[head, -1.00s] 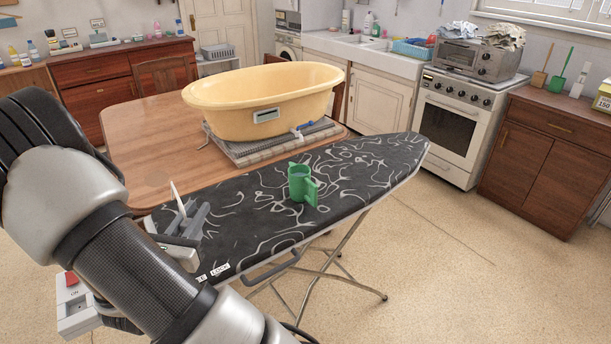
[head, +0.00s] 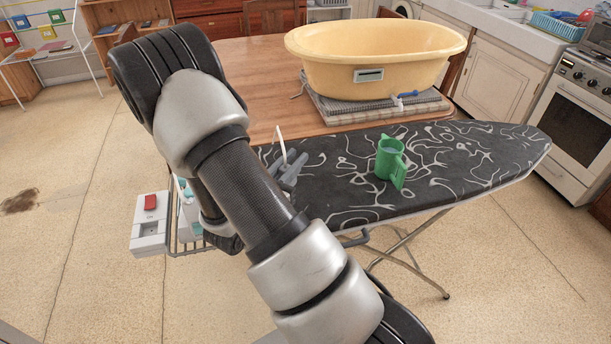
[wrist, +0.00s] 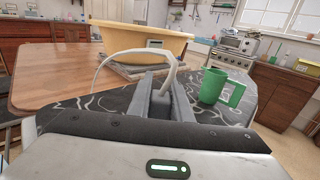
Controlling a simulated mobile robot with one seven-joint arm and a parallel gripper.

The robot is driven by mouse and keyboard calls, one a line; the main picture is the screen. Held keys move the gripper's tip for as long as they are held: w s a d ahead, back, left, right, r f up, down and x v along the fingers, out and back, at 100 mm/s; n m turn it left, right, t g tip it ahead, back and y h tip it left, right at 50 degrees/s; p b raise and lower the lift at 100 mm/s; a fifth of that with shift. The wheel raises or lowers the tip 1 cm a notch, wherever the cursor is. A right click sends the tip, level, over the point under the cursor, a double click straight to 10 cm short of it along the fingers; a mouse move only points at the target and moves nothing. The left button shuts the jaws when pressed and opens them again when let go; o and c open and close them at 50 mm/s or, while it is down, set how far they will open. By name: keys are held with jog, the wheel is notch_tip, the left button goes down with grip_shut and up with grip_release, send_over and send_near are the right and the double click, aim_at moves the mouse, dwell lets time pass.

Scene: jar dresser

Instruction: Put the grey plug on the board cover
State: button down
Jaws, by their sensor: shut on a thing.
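The board cover (head: 340,205) is black with a pale swirling pattern and lies on the ironing board; it also shows in the wrist view (wrist: 110,103). My gripper (head: 290,172) is over the left end of the cover in the head view. In the wrist view my gripper (wrist: 160,90) is shut on the grey plug (wrist: 160,106), which sits between the two grey fingers. A white cord loops up from the plug and bends to the left. The arm hides part of the board's left end in the head view. Whether the plug touches the cover cannot be told.
A green mug (head: 390,160) stands on the cover, right of my gripper. A yellow tub (head: 340,72) sits on a mat on the wooden table (head: 250,60) behind. A white box with a red switch (head: 150,225) is at the board's left end. The cover right of the mug is clear.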

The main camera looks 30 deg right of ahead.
jog(key=shift+f+b, duration=0.4)
jog(key=shift+f, duration=2.6)
jog(key=shift+f, duration=0.15)
jog(key=c, duration=1.6)
grip_release()
